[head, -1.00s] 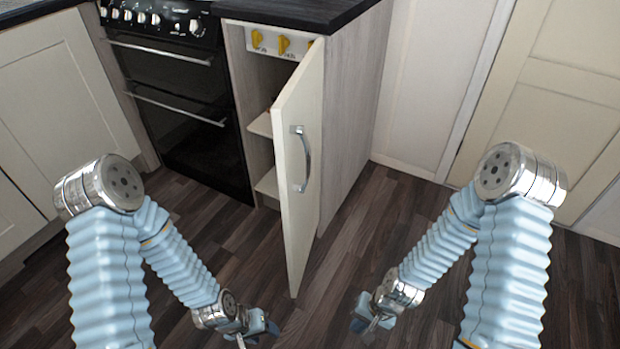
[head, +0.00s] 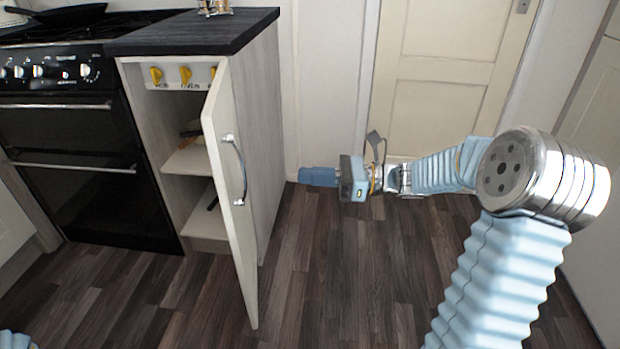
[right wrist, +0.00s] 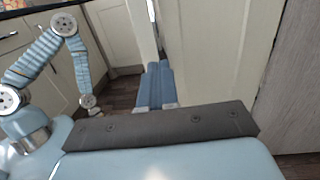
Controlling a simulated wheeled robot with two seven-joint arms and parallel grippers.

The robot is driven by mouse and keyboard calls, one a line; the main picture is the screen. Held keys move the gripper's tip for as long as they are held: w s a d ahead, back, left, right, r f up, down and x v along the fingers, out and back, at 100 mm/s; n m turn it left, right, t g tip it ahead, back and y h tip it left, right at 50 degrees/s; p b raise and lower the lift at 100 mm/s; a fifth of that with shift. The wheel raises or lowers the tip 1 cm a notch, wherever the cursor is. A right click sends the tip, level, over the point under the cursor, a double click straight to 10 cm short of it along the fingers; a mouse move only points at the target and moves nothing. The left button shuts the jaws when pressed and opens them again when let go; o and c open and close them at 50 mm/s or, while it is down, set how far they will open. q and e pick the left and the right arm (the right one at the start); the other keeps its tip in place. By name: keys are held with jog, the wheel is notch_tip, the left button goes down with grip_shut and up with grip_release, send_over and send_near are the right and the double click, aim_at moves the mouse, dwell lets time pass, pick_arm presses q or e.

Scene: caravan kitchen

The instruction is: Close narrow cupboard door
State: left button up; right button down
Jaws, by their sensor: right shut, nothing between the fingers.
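The narrow cupboard door (head: 229,195) is cream with a curved metal handle (head: 235,170). It stands wide open, swung out from the cupboard, whose shelves (head: 190,160) show. My right gripper (head: 305,177) is shut and empty, to the right of the door and apart from it in the head view, its fingers pointing left. In the right wrist view the shut blue fingers (right wrist: 158,85) lie in front of the cream door face (right wrist: 220,55); whether they touch it I cannot tell. My left gripper cannot be made out; only parts of the left arm show.
A black oven (head: 75,160) stands left of the cupboard. A dark worktop (head: 195,32) lies above the cupboard, with its grey wood side panel (head: 263,140) right of the door. A cream room door (head: 440,80) is behind. The wood floor (head: 330,270) is clear.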

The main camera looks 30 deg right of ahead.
jog(key=x, duration=1)
jog(key=shift+a, duration=0.2)
